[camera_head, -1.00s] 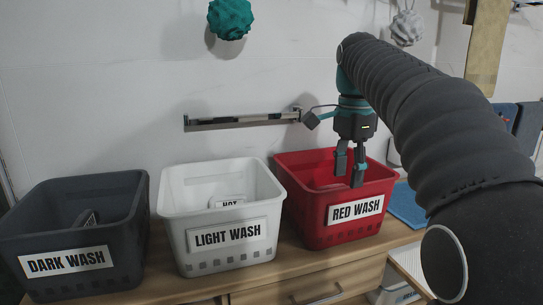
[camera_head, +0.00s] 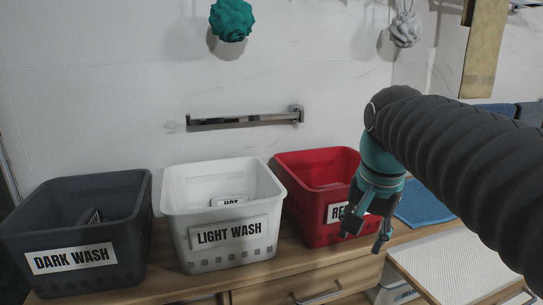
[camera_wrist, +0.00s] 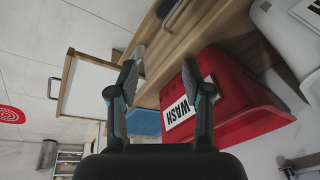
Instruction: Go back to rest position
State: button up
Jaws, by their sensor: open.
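My gripper (camera_head: 366,236) is open and empty. In the head view it hangs in front of the right part of the red basket (camera_head: 318,172) and hides part of its "RED WASH" label. In the wrist view both fingers of my gripper (camera_wrist: 160,78) are spread apart with nothing between them. The red basket (camera_wrist: 245,95) lies just right of the fingers there. My arm comes in from the right side of the head view.
A white "LIGHT WASH" basket (camera_head: 181,207) and a dark "DARK WASH" basket (camera_head: 20,238) stand left on the wooden counter (camera_head: 160,285). A blue cloth (camera_head: 425,206) and a white-topped board (camera_head: 455,262) lie right. A metal bar (camera_head: 240,121) is on the wall.

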jog(key=s+f+n+t, duration=0.2)
jog(key=s+f+n, duration=0.5)
jog(key=s+f, duration=0.4)
notch_tip(320, 180, down, 2)
jog(key=shift+s+f+t, duration=0.15)
jog(key=shift+s+t, duration=0.05)
jog(key=shift+t, duration=0.2)
jog(key=shift+c, duration=0.7)
